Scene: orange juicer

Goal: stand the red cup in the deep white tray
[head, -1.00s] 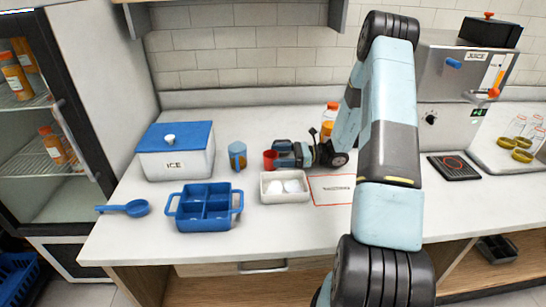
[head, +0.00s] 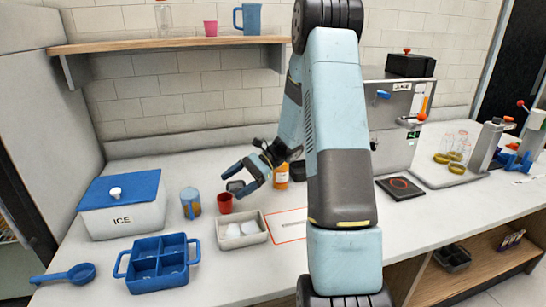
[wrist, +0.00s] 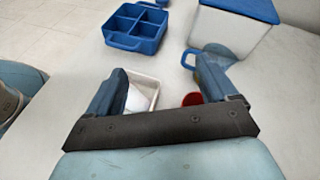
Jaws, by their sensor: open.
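The small red cup (head: 225,203) stands upright on the counter, just left of and behind the white tray (head: 262,237). The tray holds white rounded pieces. My gripper (head: 232,184) is open and empty, above and slightly right of the cup, apart from it. In the wrist view, my open fingers (wrist: 160,78) spread wide. The white tray (wrist: 153,90) shows between the fingers, partly hidden by the left finger.
The ice box (head: 121,208), blue divided tray (head: 158,265) and blue scoop (head: 66,275) are further left. An orange-capped bottle (head: 281,178) stands behind my gripper. A red-outlined mat (head: 290,222) lies right of the white tray.

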